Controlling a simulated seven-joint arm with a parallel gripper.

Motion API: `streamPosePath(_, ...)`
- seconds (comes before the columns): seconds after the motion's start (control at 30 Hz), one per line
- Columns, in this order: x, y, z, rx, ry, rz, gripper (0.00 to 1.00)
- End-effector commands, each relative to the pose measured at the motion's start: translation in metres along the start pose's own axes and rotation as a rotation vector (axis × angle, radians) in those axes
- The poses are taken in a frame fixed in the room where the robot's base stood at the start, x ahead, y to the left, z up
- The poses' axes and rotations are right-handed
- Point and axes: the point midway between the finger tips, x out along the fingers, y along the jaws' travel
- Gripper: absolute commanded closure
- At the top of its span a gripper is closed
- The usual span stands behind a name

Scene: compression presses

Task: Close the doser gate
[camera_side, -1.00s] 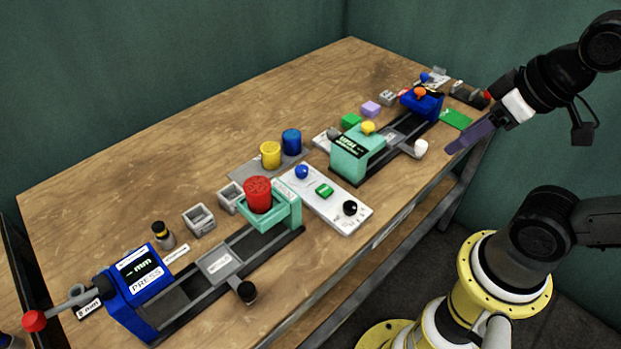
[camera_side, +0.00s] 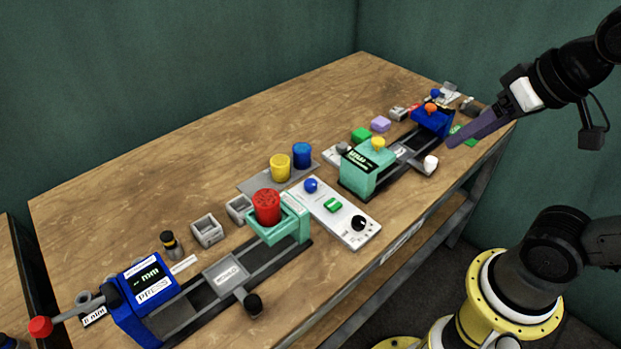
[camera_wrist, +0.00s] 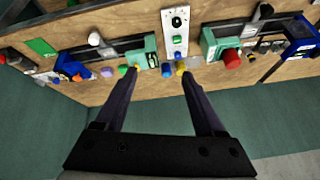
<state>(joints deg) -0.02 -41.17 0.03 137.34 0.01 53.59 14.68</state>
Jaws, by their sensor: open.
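No part is clearly marked as the doser gate, so I cannot tell its position. A teal holder (camera_side: 291,231) carries a red cylinder (camera_side: 267,205) above a dark rail; both also show at the right in the wrist view (camera_wrist: 232,60). A grey slide block (camera_side: 226,274) with a black knob (camera_side: 253,304) sits on the same rail. A second teal unit (camera_side: 366,177) with a yellow knob (camera_side: 378,144) stands on another rail, ending in a white knob (camera_side: 430,165). My gripper (camera_wrist: 160,75) is open and empty, with its purple fingers (camera_side: 480,130) above the bench's right end.
A blue press (camera_side: 150,288) with a red-tipped lever stands at the near left. A white control panel (camera_side: 345,225) lies between the rails. Yellow (camera_side: 280,168) and blue (camera_side: 302,155) cylinders stand on a grey plate. The bench's back left (camera_side: 150,180) is clear.

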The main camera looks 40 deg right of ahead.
Motion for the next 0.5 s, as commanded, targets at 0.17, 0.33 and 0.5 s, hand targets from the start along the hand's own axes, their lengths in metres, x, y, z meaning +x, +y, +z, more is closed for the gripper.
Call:
streamPosePath(0.17, -0.002, -0.015, -0.049, 0.162, -0.029, 0.005, 0.29)
streamPosePath(0.33, 0.012, -0.033, -0.096, 0.296, -0.079, 0.022, 0.29)
streamPosePath(0.5, 0.047, -0.053, -0.143, 0.419, -0.148, 0.056, 0.29)
